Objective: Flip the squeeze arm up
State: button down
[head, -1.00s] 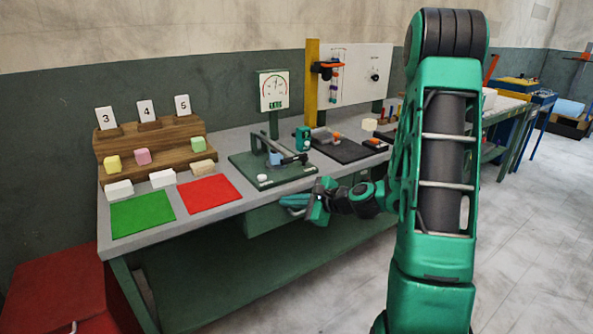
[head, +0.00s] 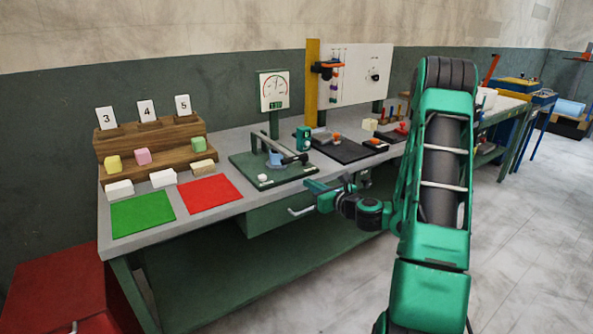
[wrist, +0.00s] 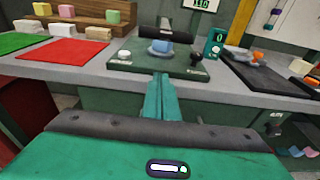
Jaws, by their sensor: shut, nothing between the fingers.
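The foam press stands on a dark green base plate (head: 247,168) on the bench. Its grey squeeze arm (head: 283,150) lies low across the plate over a blue block (head: 275,159), with a black handle end towards the front right. I cannot tell whether the arm touches the block. In the wrist view the squeeze arm (wrist: 168,36) and blue block (wrist: 160,46) are straight ahead. My gripper (head: 308,184) is shut and empty at the bench's front edge, in front of and apart from the press. Its fingers (wrist: 163,80) point at the plate.
A gauge (head: 274,90) stands behind the press. Green (head: 142,213) and red (head: 209,193) mats and a wooden block rack (head: 150,155) are to the left. A small green readout box (head: 303,138) and a black tray (head: 348,150) are to the right. A drawer handle (head: 301,212) sticks out below my gripper.

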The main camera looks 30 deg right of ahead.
jog(key=w, duration=0.6)
jog(key=w+f, duration=0.1)
jog(key=w, duration=0.2)
jog(key=shift+a, duration=0.25)
jog(key=shift+s+d+r, duration=0.1)
jog(key=shift+s+r, duration=0.15)
jog(key=shift+r, duration=0.65)
jog(key=shift+s+r, duration=0.25)
jog(key=shift+r, duration=0.65)
jog(key=shift+d+r, duration=0.1)
